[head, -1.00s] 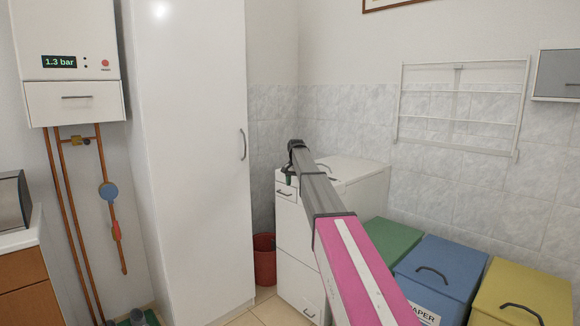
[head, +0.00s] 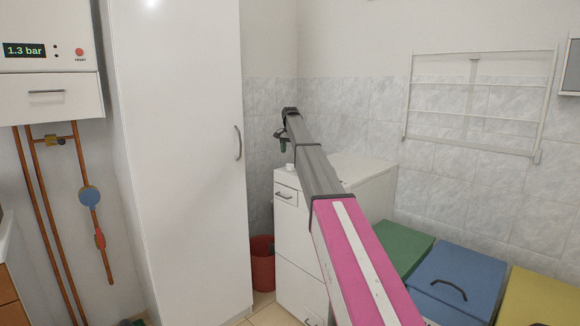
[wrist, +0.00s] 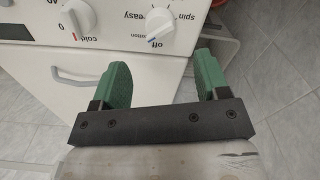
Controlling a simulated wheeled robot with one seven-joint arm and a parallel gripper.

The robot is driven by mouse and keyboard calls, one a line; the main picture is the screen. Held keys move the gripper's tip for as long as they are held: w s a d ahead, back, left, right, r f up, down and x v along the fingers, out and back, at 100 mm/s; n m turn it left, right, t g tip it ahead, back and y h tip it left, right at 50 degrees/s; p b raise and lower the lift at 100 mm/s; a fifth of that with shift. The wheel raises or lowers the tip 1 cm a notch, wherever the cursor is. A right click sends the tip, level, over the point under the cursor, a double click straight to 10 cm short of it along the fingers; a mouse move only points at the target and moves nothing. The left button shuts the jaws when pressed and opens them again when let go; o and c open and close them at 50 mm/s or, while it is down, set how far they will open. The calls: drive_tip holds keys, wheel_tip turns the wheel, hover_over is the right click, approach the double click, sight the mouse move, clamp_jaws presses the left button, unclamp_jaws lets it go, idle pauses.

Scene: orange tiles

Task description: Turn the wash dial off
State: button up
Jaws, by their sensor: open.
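The white washing machine (head: 298,238) stands in the corner beyond my arm. In the wrist view its panel carries a white wash dial (wrist: 157,20), with "spin", "easy" and "off" around it. A blue mark shows on the dial's lower edge, close to "off"; its exact setting is hard to tell. A second dial (wrist: 77,18) with "cold" and a red mark sits to its left. My gripper (wrist: 163,76) is open and empty, its green fingers apart, with the wash dial between and beyond the fingertips. In the head view my gripper (head: 282,134) is small above the machine's far left corner.
A tall white cabinet (head: 180,160) stands left of the machine, with a red bucket (head: 262,264) between them. Green (head: 402,246) and blue (head: 458,278) bins stand to the right. A drying rack (head: 478,105) hangs on the tiled wall.

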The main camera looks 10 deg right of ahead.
sight(290, 165)
wheel_tip(290, 165, down, 8)
drive_tip(key=shift+f, duration=0.1)
drive_tip(key=c, duration=0.9)
